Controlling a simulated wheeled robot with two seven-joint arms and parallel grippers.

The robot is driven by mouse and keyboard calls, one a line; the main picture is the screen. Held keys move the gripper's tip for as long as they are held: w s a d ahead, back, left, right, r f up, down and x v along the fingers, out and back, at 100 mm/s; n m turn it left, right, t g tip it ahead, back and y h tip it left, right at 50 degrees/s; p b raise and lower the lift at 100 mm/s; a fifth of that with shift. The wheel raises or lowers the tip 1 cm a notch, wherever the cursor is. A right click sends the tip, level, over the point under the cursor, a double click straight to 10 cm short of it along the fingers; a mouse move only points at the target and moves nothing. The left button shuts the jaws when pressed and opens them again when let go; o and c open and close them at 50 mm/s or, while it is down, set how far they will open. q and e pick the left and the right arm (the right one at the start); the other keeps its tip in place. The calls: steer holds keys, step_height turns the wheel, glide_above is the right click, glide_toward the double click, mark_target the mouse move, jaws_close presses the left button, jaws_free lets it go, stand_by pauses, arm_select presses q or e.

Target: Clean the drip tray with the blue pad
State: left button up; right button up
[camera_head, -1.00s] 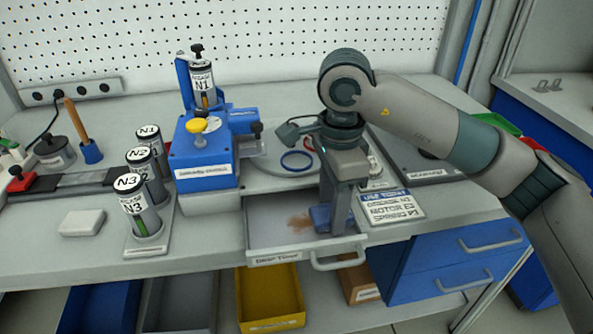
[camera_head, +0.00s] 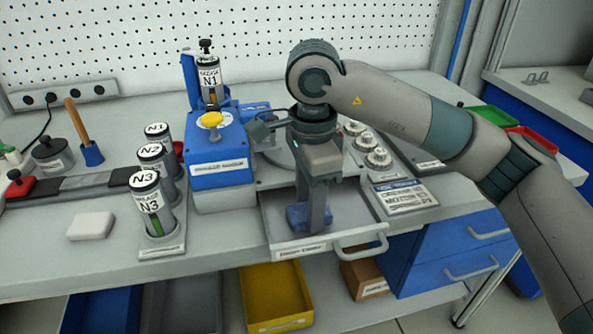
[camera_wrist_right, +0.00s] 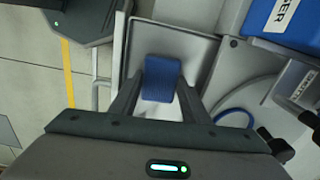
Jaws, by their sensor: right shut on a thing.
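The drip tray (camera_head: 352,212) is a grey drawer with a front handle, pulled out from the bench in the head view. It also shows in the right wrist view (camera_wrist_right: 170,42). My right gripper (camera_head: 312,212) points down into the tray. It is shut on the blue pad (camera_head: 297,217), which sits low over the left part of the tray floor. In the right wrist view the pad (camera_wrist_right: 162,78) lies between the two fingers. No brown stain shows now; the pad and gripper hide part of the floor. My left gripper is not in view.
The blue dispenser (camera_head: 220,165) stands behind and left of the tray. Grease canisters (camera_head: 150,200) and a white block (camera_head: 90,226) are farther left. A label plate (camera_head: 404,197) lies just right of the tray. A yellow bin (camera_head: 275,295) sits below.

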step_height(320, 180, up, 4)
steer(key=shift+d+r+p, duration=0.1)
steer(key=shift+p, duration=0.7)
steer(key=shift+r, duration=0.7)
steer(key=shift+r+p, duration=0.3)
steer(key=shift+p, duration=0.05)
steer(key=shift+r+p, duration=0.35)
steer(key=shift+r, duration=0.6)
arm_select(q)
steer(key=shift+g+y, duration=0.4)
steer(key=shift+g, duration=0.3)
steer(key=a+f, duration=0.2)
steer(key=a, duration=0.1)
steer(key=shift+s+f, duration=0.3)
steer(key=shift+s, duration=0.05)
